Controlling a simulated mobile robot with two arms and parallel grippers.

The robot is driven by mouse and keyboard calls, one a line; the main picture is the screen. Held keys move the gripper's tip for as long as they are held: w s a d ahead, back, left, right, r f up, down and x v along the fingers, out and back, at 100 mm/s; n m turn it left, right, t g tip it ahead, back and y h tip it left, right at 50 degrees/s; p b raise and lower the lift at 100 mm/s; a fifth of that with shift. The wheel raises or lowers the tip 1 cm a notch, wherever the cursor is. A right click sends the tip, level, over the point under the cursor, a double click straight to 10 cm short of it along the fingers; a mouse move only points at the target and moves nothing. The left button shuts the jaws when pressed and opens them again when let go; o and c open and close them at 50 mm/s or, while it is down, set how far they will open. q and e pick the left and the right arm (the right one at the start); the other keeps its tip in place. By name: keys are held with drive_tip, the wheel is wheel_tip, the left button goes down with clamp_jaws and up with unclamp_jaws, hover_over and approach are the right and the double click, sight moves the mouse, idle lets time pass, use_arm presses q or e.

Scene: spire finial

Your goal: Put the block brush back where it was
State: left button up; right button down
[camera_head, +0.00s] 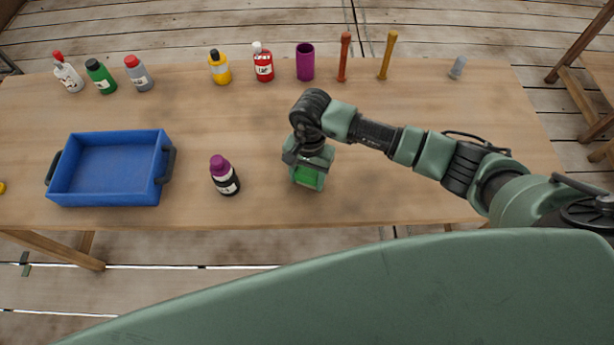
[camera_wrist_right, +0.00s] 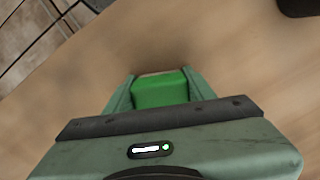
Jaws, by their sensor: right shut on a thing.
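My right gripper (camera_head: 306,176) is over the front middle of the wooden table, pointing down. It is shut on a green block (camera_head: 307,177), which I take to be the block brush. In the right wrist view the green block (camera_wrist_right: 160,90) sits between the two fingers (camera_wrist_right: 160,92), with a paler strip along its far edge. Its underside is hidden, so I cannot tell whether it touches the table. My left gripper is not in view.
A black bottle with a purple cap (camera_head: 225,175) stands left of my right gripper. A blue tray (camera_head: 108,203) is further left and looks empty. Several bottles, a purple cup (camera_head: 305,62), and orange (camera_head: 344,57) and yellow (camera_head: 387,55) upright pieces line the back. The table's right middle is clear.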

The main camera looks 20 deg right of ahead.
drive_tip(key=shift+s+f, duration=0.2)
drive_tip(key=shift+f, duration=0.15)
drive_tip(key=c, duration=0.5)
unclamp_jaws()
drive_tip(key=shift+f, duration=0.1)
drive_tip(key=shift+s, duration=0.15)
drive_tip(key=shift+r+p, duration=0.45)
drive_tip(key=shift+p, duration=0.05)
drive_tip(key=r+b, duration=0.1)
drive_tip(key=r, duration=0.2)
drive_tip(key=w+r+b, duration=0.1)
drive_tip(key=r, duration=0.3)
drive_tip(key=r+b, duration=0.1)
drive_tip(key=r, duration=0.3)
drive_tip(key=shift+w+d+b, duration=0.3)
drive_tip(key=shift+d+b, duration=0.05)
drive_tip(key=shift+b, duration=0.05)
drive_tip(key=shift+r, duration=0.6)
